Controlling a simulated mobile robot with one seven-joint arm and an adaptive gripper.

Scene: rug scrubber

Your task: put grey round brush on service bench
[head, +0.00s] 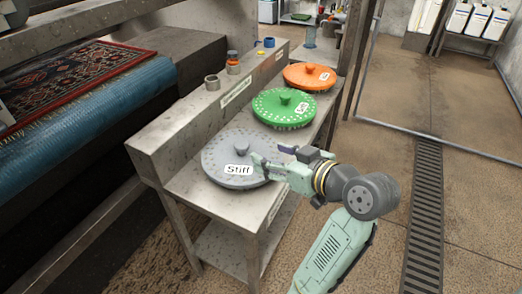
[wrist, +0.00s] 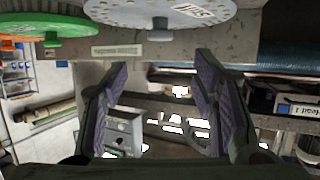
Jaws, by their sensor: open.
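The grey round brush (head: 222,150), labelled "Stiff", lies flat on a metal bench (head: 190,187) at its near end, with a knob in its middle. My gripper (head: 268,158) is open and empty at the brush's right side, close to its rim; I cannot tell whether it touches. In the wrist view the brush (wrist: 130,12) is at the top edge with its knob showing, beyond the spread fingertips of my gripper (wrist: 160,62). Nothing is between the fingers. No label I can read names the service bench.
A green brush (head: 270,108) and an orange brush (head: 300,78) lie farther along the same bench. Small cups (head: 232,66) stand on its raised back ledge. A rolled rug machine (head: 110,95) is at left. Open floor with a drain grate (head: 428,190) is at right.

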